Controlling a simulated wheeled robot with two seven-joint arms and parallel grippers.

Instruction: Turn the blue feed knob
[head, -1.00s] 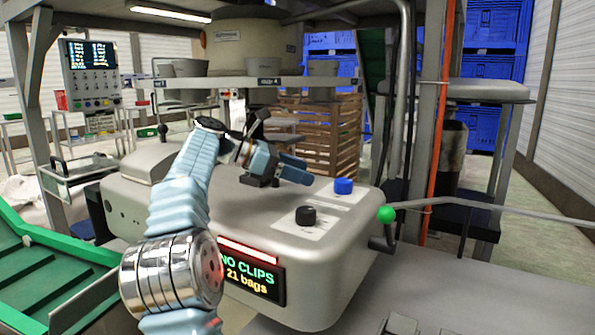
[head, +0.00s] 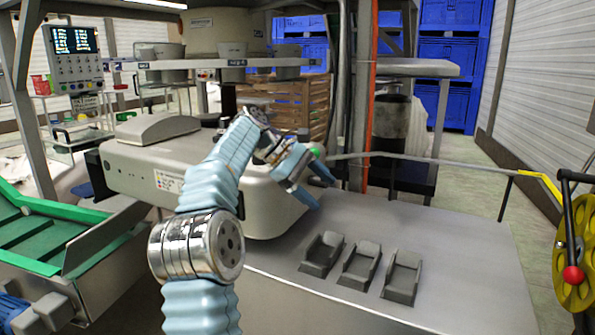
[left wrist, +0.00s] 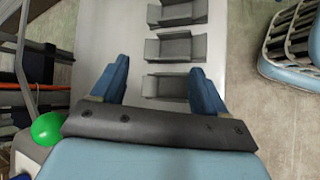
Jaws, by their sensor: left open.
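The blue feed knob does not show in either current view; my left arm and gripper cover part of the rounded grey clipper housing (head: 140,172). My left gripper (head: 316,188) is open and empty. A green ball handle (head: 315,152) is close behind the gripper and shows at the lower left of the left wrist view (left wrist: 47,129). My right gripper is not seen.
Three dark cradles (head: 360,264) stand in a row on the grey table (head: 470,250). A grey rod (head: 430,159) runs right from the green ball. A yellow wheel with a red knob (head: 573,275) is at the far right. A green conveyor (head: 40,238) lies left.

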